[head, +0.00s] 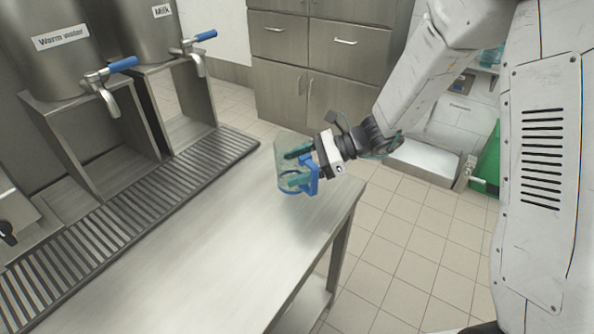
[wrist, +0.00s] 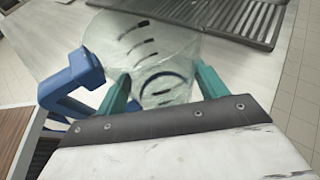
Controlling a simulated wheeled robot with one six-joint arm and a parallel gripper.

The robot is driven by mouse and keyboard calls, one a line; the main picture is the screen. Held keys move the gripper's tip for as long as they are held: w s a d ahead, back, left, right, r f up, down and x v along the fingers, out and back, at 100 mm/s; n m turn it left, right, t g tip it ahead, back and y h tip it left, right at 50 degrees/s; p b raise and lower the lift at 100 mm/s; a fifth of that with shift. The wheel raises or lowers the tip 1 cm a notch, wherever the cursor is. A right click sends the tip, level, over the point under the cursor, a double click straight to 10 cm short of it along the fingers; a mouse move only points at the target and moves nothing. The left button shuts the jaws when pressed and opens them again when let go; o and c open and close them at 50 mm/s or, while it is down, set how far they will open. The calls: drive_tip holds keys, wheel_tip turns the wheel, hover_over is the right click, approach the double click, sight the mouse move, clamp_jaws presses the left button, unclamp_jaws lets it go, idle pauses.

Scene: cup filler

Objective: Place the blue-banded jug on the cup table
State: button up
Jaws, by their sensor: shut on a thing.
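The jug (head: 283,165) is clear with a blue handle and a blue band near its base. My gripper (head: 291,169) is shut on it, with teal fingers on both sides of its body. In the wrist view, the jug (wrist: 150,45) sits between the fingertips (wrist: 160,76), with its blue handle to the left. The jug looks upright at the right end of the steel table (head: 180,255). I cannot tell whether it touches the top. No label shows whether this is the cup table.
Steel dispensers labelled Warm water (head: 55,45) and Milk (head: 150,30) stand on the left, with blue-levered taps. A slotted drip tray (head: 130,210) runs before them. The table's middle and front are clear. Cabinets (head: 320,85) stand behind; tiled floor (head: 400,240) lies right.

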drive_tip(key=shift+a+f, duration=0.1)
drive_tip(key=shift+f, duration=1.5)
drive_tip(key=shift+f, duration=0.15)
drive_tip(key=o, duration=1.2)
